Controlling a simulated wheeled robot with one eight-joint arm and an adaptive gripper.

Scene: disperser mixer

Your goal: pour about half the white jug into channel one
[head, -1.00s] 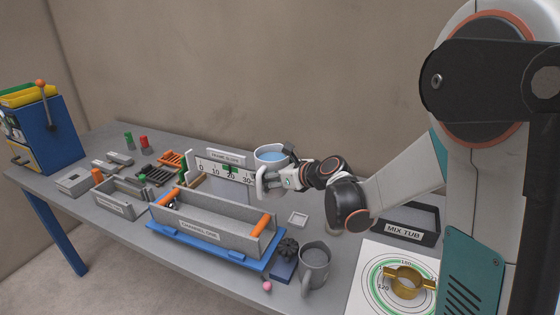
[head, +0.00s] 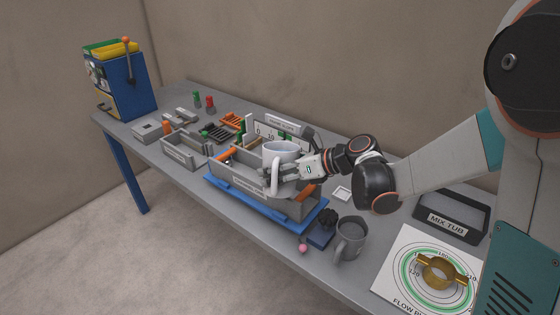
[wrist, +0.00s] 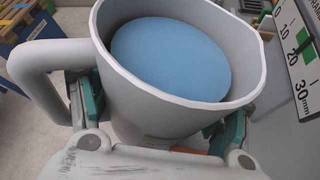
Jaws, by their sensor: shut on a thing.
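The white jug (head: 281,153) is in my gripper (head: 290,172), which is shut on its body. The jug is held above the grey channel one trough (head: 238,173), over its middle to right part, and looks roughly upright. In the wrist view the jug (wrist: 125,95) fills the middle, with blue liquid (wrist: 172,60) inside below the rim and its handle at the left. The gripper's fingers (wrist: 160,112) lie on either side of it. The jug and gripper hide part of the trough's inside. I see no liquid leaving the jug.
The trough sits on a blue tray (head: 262,208). A white ruler board (head: 266,133) stands close behind the jug. A grey mug (head: 351,240), a dark knob block (head: 322,234) and the mix tub (head: 452,218) are at the right. A smaller trough (head: 184,153) is at the left.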

